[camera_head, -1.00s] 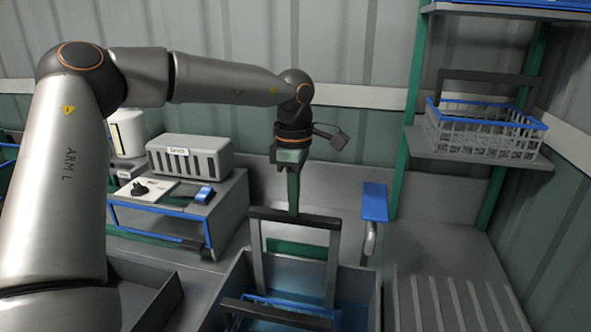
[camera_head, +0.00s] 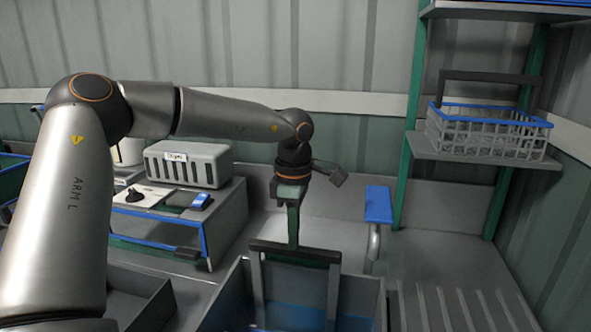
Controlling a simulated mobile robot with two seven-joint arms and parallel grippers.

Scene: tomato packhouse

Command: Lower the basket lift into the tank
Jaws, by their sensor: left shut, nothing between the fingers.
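The basket lift (camera_head: 296,251) shows as a dark top bar on two grey uprights, standing in the tank. The tank (camera_head: 362,287) is a grey-walled tub at the bottom of the view with blue water (camera_head: 290,316) in it. My right gripper is out of view.
A shelf at right holds a white wire basket with a blue rim (camera_head: 490,117). A blue-topped post (camera_head: 378,205) stands close behind the tank. At left, a bench carries a grey box (camera_head: 188,163). A ribbed grey surface (camera_head: 450,308) lies right of the tank.

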